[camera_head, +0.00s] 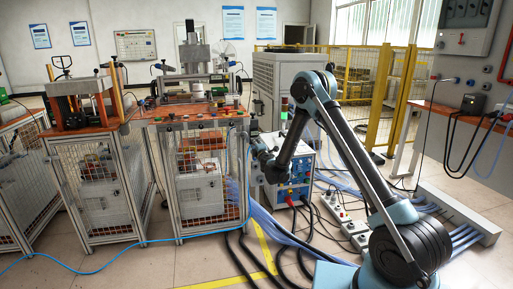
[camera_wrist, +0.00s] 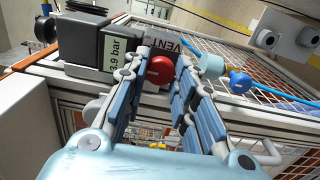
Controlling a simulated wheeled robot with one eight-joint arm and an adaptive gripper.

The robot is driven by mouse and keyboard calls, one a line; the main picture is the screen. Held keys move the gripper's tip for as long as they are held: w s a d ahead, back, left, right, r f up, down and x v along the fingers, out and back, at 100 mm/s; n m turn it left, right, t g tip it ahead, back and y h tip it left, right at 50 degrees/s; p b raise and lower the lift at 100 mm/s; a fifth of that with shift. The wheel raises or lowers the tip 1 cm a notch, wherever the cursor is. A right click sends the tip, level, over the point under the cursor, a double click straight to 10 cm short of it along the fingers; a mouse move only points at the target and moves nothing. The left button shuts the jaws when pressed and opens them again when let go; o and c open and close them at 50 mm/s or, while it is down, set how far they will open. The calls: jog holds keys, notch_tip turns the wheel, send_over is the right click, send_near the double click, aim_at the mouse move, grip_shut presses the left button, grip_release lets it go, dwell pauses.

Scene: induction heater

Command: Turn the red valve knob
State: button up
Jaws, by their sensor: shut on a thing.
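The round red valve knob (camera_wrist: 160,70) shows in the wrist view, on the front edge of the workbench, below a grey plate marked "VENT" (camera_wrist: 184,46). My gripper (camera_wrist: 157,64) has one blue-and-grey finger on each side of the knob and is shut on it. A dark gauge box (camera_wrist: 115,48) reading "3.9 bar" stands just left of the knob. In the head view my gripper (camera_head: 268,163) is at the right side of the middle bench (camera_head: 196,119); the knob cannot be made out there.
A blue fitting (camera_wrist: 240,82) with a blue hose lies right of my gripper, over the wire mesh. A power supply box (camera_head: 291,181) stands below my arm. Cables (camera_head: 270,240) and power strips (camera_head: 345,222) lie on the floor. A yellow fence (camera_head: 385,95) stands behind.

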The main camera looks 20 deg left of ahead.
jog(key=shift+s+a, duration=0.15)
jog(key=o, duration=1)
jog(key=shift+f, duration=0.1)
jog(key=shift+o, duration=0.2)
jog(key=v, duration=1.2)
jog(key=shift+w, duration=0.2)
